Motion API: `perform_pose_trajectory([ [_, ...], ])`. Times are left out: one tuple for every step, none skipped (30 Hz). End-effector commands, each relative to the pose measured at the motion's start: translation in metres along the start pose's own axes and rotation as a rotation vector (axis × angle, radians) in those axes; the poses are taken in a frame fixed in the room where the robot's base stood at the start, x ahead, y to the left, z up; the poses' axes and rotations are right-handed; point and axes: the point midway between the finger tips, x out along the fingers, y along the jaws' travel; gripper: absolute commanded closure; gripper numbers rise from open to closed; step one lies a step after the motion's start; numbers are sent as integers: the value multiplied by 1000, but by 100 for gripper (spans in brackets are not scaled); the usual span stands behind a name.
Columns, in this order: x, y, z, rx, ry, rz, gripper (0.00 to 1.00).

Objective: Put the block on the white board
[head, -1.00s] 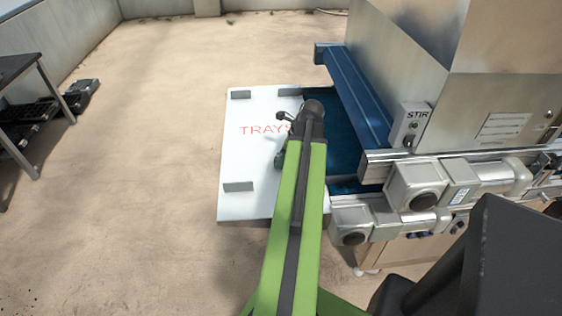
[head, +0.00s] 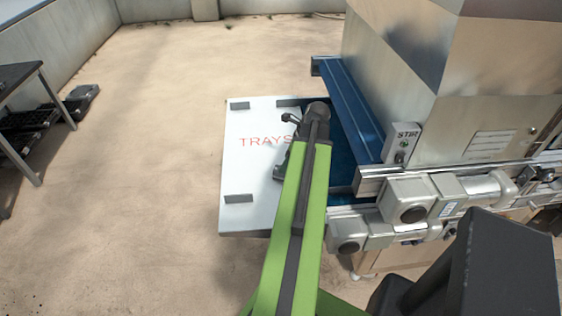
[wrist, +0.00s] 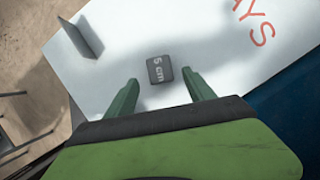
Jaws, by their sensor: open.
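The block is a small dark grey cube marked "5 cm" (wrist: 160,69). In the wrist view it rests on the white board (wrist: 110,98), a little beyond my fingertips and roughly between their lines. My gripper (wrist: 160,88) is open, its two green fingers apart with nothing between them. In the head view the white board (head: 250,170) carries the red word "TRAYS" and small grey brackets near its corners. My arm covers the board's right part there. A dark shape shows beside the arm; I cannot tell whether it is the block or part of my gripper.
The seeder machine (head: 490,135) stands right of the board, with a blue rail (head: 350,110) and a STIR switch box (head: 402,143). The floor between is clear.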

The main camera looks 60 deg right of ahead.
Motion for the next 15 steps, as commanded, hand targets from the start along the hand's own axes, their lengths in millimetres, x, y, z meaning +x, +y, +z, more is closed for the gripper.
perform_pose_trajectory([
  [-24, 0, 5, 1, 0, 0, 38],
  [-31, 0, 5, 1, 0, 0, 38],
  [-39, 0, 4, 0, 0, 0, 38],
  [-45, 0, 4, 1, 0, 0, 38],
  [-49, 0, 4, 1, 0, 0, 38],
  [-54, 0, 3, 1, 0, 1, 38],
  [-56, 0, 3, 1, 0, 1, 38],
  [-58, 0, 2, 1, 0, 1, 38],
  [-59, 0, 2, 0, 0, 1, 38],
  [-59, 0, 1, 0, 0, 1, 38],
  [-58, 0, 1, 0, 0, 1, 38],
  [-58, 0, 0, -1, 0, 1, 38],
  [-57, 0, 0, -1, 0, 1, 38],
  [-57, 0, 0, -1, 0, 1, 38],
  [-57, 0, 0, -1, 0, 1, 38],
])
